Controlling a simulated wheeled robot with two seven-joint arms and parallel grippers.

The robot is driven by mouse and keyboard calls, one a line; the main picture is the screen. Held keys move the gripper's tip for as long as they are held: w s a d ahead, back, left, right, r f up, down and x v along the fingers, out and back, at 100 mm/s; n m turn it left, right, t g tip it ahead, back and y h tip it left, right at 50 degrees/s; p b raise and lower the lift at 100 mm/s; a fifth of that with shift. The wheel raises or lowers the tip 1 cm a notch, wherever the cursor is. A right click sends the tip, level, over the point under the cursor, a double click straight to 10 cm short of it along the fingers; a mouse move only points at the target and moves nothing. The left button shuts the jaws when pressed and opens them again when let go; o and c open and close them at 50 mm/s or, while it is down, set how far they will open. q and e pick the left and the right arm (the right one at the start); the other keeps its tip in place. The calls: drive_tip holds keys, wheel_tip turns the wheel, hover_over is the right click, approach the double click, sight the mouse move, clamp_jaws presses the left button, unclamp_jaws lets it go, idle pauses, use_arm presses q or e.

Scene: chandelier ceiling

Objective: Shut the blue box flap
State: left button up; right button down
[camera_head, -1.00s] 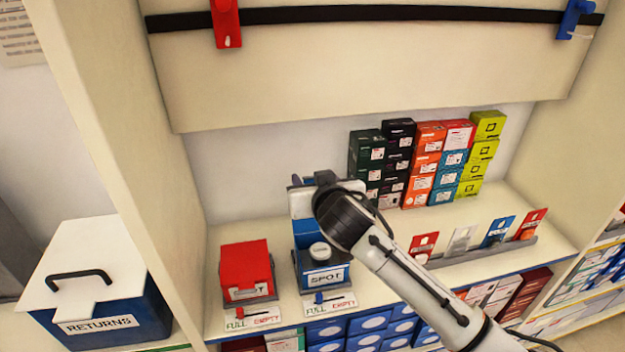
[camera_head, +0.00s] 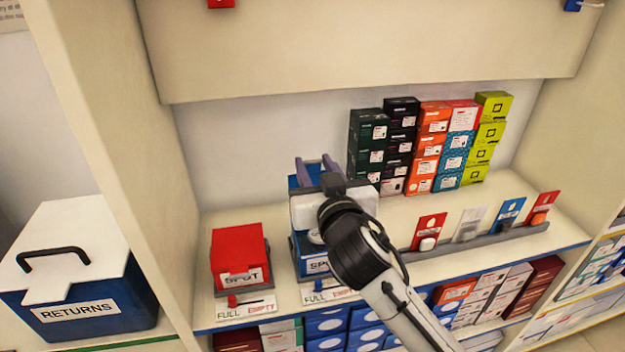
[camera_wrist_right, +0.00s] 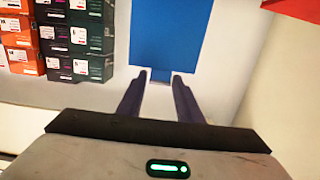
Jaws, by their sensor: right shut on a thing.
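The blue box (camera_head: 299,262) stands on the shelf behind a white label reading SPOT, partly hidden by my right arm. Its blue flap (camera_wrist_right: 170,35) stands raised, filling the top middle of the right wrist view; a sliver of it (camera_head: 294,182) shows in the head view. My right gripper (camera_head: 313,160) is above the box, with its fingers pointing at the back wall. In the right wrist view its fingers (camera_wrist_right: 159,76) are on either side of a small tab at the flap's edge, shut on it. A white round item (camera_head: 315,237) shows at the box's front. My left gripper is out of view.
A shut red box (camera_head: 239,257) stands close to the left. Stacked cartons (camera_head: 432,145) stand at the back right. A rail with upright cards (camera_head: 466,224) lies to the right. A RETURNS bin (camera_head: 80,290) is at the far left. A panel (camera_head: 350,50) overhangs the shelf.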

drive_tip(key=s+t+b, duration=0.1)
drive_tip(key=b, duration=0.2)
drive_tip(key=s+d+f+t+b, duration=0.1)
drive_tip(key=b, duration=0.2)
drive_tip(key=shift+s+f+y, duration=0.2)
drive_tip(key=shift+y, duration=0.2)
drive_tip(key=s+t+b, duration=0.1)
drive_tip(key=b, duration=0.1)
drive_tip(key=shift+d+r+b, duration=0.1)
drive_tip(key=shift+b, duration=0.3)
drive_tip(key=shift+s+r+t+b, duration=0.1)
drive_tip(key=shift+s+t+b, duration=0.05)
drive_tip(key=shift+t+b, duration=0.2)
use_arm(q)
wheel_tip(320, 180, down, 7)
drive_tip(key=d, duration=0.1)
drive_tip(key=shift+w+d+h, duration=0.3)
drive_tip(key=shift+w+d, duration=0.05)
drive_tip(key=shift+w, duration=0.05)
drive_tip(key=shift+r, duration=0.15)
